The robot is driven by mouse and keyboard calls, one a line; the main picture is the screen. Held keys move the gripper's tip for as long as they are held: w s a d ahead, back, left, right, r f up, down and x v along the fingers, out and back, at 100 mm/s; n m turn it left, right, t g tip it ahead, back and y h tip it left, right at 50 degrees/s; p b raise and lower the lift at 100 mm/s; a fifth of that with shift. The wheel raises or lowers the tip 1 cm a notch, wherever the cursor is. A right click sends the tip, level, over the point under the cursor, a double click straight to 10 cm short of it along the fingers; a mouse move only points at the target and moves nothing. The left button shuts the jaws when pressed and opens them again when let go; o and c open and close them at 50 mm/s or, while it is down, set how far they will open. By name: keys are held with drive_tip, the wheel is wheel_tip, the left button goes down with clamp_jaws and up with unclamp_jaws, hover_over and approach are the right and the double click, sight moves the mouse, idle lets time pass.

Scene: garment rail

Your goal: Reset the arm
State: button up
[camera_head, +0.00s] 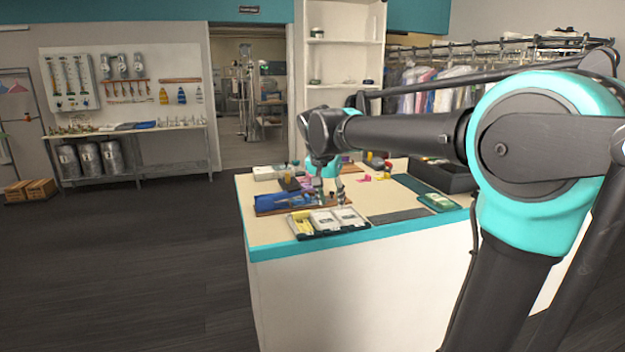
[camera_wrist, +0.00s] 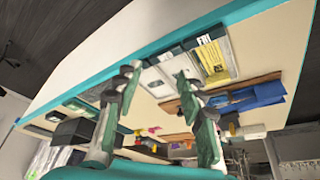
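My gripper (camera_head: 329,188) hangs over the teal-edged counter (camera_head: 290,242) in the head view, behind a tray of packets. In the wrist view its two fingers (camera_wrist: 157,77) stand well apart with nothing held between them. My arm reaches in from the right at shoulder height.
A blue item (camera_head: 277,201) lies in a brown tray left of my gripper. A dark mat (camera_head: 400,216), a green item (camera_head: 438,202) and a black bin (camera_head: 444,176) are to the right. Hanging garments (camera_head: 430,88) stand behind. The floor (camera_head: 130,265) at left is clear.

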drive_tip(key=s+d+f+n, duration=0.1)
drive_tip(key=s+d+f, duration=0.3)
drive_tip(key=s+f, duration=0.4)
drive_tip(key=s+d+f+n+y, duration=0.1)
drive_tip(key=s+d+f+n, duration=0.1)
drive_tip(key=s+d+f, duration=0.3)
drive_tip(key=s+d+f+n+y, duration=0.1)
drive_tip(key=s+d+f, duration=0.3)
drive_tip(key=s+f, duration=0.6)
wheel_tip(320, 180, down, 3)
drive_tip(key=shift+s+d+f+n, duration=0.15)
drive_tip(key=shift+s+d+n, duration=0.2)
drive_tip(key=shift+n, duration=0.35)
